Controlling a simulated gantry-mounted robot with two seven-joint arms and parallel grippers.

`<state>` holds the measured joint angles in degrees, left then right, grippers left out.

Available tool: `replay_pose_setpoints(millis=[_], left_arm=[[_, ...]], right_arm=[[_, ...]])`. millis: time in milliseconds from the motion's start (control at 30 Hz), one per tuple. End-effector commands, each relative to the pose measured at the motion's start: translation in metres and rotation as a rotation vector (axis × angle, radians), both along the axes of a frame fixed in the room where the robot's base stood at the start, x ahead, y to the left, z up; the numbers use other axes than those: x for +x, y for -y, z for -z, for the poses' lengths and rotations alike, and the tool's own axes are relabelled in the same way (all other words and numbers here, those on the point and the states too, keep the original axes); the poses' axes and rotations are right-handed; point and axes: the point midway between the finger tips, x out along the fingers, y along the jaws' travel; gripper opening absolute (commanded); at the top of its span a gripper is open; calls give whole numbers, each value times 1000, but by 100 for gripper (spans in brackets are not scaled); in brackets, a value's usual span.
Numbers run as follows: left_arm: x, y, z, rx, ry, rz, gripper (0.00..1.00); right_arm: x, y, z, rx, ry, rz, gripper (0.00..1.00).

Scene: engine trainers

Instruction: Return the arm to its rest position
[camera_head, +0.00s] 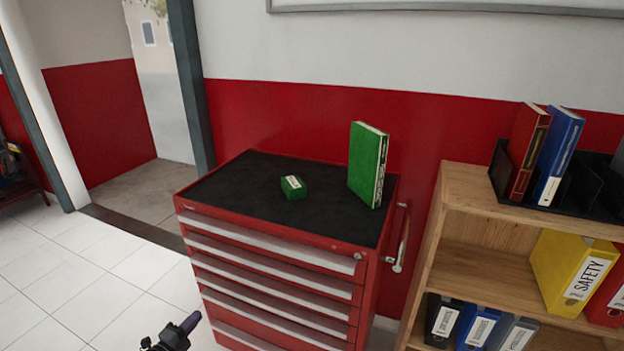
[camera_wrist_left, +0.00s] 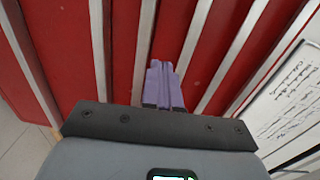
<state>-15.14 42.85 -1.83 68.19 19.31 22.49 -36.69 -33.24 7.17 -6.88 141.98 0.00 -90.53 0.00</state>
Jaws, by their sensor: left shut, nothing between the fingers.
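My left gripper (camera_head: 188,325) is at the bottom of the head view, low in front of the red tool cabinet (camera_head: 372,300) and to its left. In the left wrist view its purple fingers (camera_wrist_left: 160,82) are together with nothing between them. They point toward the red drawer fronts with pale handle strips; I cannot tell the exact gap. My right gripper is in neither view.
A green book (camera_head: 366,163) stands upright on the cabinet's black top, with a small green box (camera_head: 293,187) to its left. A wooden shelf (camera_head: 480,268) with binders stands at the right. White floor tiles (camera_head: 60,285) are clear at the left.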

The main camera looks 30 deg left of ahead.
Motion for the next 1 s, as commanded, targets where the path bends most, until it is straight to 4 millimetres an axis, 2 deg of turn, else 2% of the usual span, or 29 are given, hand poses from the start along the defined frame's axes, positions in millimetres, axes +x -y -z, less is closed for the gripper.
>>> replay_pose_setpoints(millis=[33, 67, 167, 267, 300, 367, 400, 500, 600, 700, 800, 1000], left_arm=[[-11, 16, 7, -36, -18, 1, 0], [-16, 29, 11, -60, -20, 6, 0], [-25, 88, 14, -163, -14, 42, 0], [-32, 160, 10, -323, -47, 35, 0], [-35, 190, 5, -406, -74, 20, 0], [-40, 235, -6, -538, -126, -13, 0], [-44, 263, -15, -627, -167, -39, 0], [-56, 320, -43, -827, -280, -110, 0], [-70, 363, -75, -987, -395, -185, 0], [-90, 393, -106, -1110, -511, -264, 0], [-109, 410, -131, -1184, -614, -345, 0], [-151, 418, -156, -1228, -780, -521, 0]], right_arm=[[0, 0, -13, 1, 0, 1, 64], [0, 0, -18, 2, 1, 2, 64], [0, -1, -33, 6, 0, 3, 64], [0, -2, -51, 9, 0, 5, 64], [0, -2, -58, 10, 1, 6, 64], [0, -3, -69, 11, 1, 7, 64], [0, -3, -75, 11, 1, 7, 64], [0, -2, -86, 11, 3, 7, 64], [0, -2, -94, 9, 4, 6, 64], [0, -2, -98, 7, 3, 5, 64], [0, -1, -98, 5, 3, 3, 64], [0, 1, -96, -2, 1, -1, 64]])
